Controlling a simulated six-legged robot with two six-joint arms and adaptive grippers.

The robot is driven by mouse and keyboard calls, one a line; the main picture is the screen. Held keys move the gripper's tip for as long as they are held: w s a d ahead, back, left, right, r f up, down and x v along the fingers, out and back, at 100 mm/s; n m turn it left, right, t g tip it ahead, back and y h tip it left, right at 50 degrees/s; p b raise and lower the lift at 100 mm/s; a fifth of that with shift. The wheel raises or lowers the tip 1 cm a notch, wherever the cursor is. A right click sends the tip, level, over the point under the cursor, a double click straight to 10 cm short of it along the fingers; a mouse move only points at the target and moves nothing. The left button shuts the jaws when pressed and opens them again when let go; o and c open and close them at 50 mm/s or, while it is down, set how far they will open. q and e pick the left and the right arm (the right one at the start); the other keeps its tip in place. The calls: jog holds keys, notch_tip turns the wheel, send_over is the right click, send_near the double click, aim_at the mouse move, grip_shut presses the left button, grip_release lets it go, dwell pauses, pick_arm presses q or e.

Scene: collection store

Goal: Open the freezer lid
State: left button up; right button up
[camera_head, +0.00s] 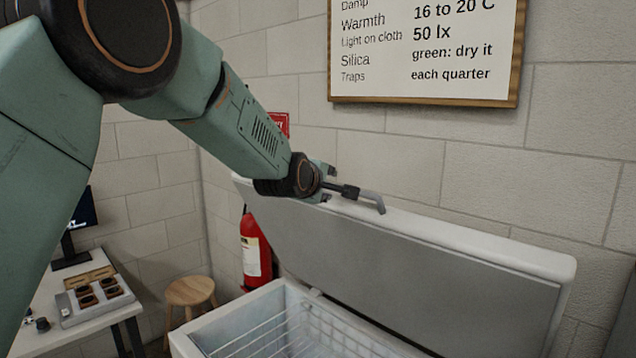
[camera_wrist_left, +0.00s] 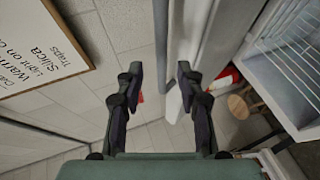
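The chest freezer's lid (camera_head: 420,262) is raised and leans back at a steep tilt near the wall. The freezer body (camera_head: 222,332) shows below it, its inside exposed. A grey bar handle (camera_head: 372,198) sits on the lid's upper edge. My left gripper (camera_head: 328,185) is at the handle's left end. In the left wrist view, my left gripper (camera_wrist_left: 160,75) has its two fingers apart, with the bar handle (camera_wrist_left: 160,35) running between them and visible gaps on both sides. The lid (camera_wrist_left: 215,45) is right of the fingers there. My right gripper is not in view.
A red fire extinguisher (camera_head: 254,250) stands left of the freezer. A wooden stool (camera_head: 190,291) and a table (camera_head: 95,318) with a tray (camera_head: 98,300) and monitor (camera_head: 75,228) are further left. A framed sign (camera_head: 425,50) hangs on the block wall behind the lid. Wire baskets (camera_head: 270,335) sit inside the freezer.

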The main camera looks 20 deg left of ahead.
pick_arm(q)
jog(key=v, duration=0.5)
jog(key=shift+s, duration=0.2)
jog(key=shift+w, duration=0.15)
